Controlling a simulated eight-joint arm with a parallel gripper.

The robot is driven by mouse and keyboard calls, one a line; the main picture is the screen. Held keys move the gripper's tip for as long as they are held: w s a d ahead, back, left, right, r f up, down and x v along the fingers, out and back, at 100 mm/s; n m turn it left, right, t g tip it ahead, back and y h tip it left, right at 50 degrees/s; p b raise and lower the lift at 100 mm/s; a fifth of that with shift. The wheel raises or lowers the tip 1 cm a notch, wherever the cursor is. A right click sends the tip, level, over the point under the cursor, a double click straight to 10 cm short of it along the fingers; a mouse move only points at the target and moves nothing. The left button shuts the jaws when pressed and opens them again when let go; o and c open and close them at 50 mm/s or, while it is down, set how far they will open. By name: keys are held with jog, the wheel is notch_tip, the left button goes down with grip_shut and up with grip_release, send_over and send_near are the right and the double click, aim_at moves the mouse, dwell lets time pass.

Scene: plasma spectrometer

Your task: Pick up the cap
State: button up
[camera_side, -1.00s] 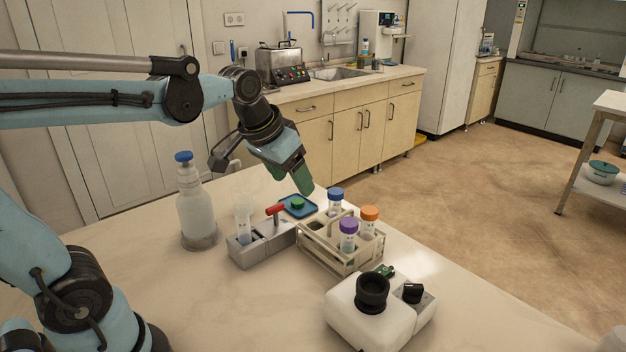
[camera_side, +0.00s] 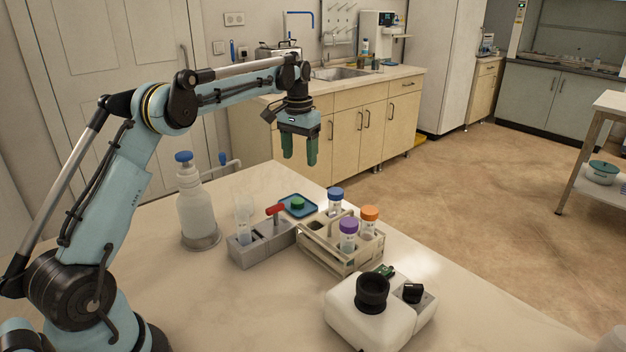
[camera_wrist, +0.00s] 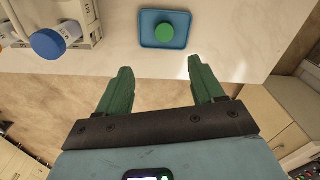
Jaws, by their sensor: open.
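The green cap (camera_side: 297,203) lies on a small blue tray (camera_side: 287,212) on the table, behind the tube rack. In the wrist view the cap (camera_wrist: 164,32) sits near the middle of the tray (camera_wrist: 146,41), ahead of the fingers. My gripper (camera_side: 300,160) is open and empty, with its green fingers pointing down, high above and behind the tray. The wrist view shows the two fingers (camera_wrist: 160,72) apart with nothing between them.
A wooden rack (camera_side: 345,268) holds tubes with blue, orange and purple caps. A grey block (camera_side: 262,247) with an uncapped tube (camera_side: 243,215) and a red-handled tool stands to the left. A wash bottle (camera_side: 196,215) and a white device (camera_side: 365,318) flank these.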

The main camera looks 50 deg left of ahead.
aim_at(298, 200)
jog(key=f, duration=0.9)
jog(key=a+f, duration=0.1)
jog(key=f, duration=0.3)
jog(key=shift+f, duration=0.15)
jog(key=shift+c, duration=0.4)
jog(key=c, duration=1)
